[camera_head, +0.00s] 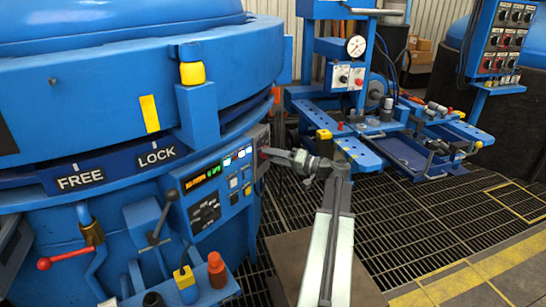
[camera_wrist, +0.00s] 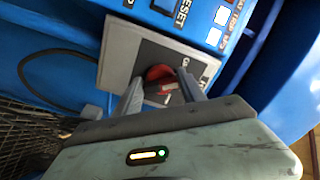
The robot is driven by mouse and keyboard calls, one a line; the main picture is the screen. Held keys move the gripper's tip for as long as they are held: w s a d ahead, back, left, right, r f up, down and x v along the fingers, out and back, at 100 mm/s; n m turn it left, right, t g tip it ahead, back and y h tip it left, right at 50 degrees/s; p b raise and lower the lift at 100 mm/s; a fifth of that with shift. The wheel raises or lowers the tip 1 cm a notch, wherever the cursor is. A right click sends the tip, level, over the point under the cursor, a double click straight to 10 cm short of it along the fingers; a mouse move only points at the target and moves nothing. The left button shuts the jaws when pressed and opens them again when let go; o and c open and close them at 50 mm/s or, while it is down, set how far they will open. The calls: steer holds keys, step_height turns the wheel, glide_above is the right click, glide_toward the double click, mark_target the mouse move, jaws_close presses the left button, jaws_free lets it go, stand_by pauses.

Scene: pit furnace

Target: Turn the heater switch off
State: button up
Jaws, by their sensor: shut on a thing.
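The heater switch (camera_wrist: 161,74) is a red rotary knob on a grey plate (camera_wrist: 118,62) in the wrist view. Its lower part and most of the plate's lettering are hidden by the fingers. My gripper (camera_wrist: 163,88) is shut on the knob, with one finger on each side. In the head view my gripper (camera_head: 268,153) reaches the right side of the blue control panel (camera_head: 218,184) on the furnace, and the knob is too small to make out there. The panel carries a lit display and several buttons.
The blue pit furnace (camera_head: 120,90) fills the left, with FREE and LOCK labels. A black-knobbed lever (camera_head: 160,222) and a red-handled valve (camera_head: 62,260) stand below. A blue workbench (camera_head: 350,150) is behind my arm.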

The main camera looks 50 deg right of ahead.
steer(key=shift+f+n, duration=0.15)
steer(key=shift+n, duration=1.45)
steer(key=o, duration=1.4)
steer(key=shift+c, duration=0.2)
steer(key=v, duration=0.8)
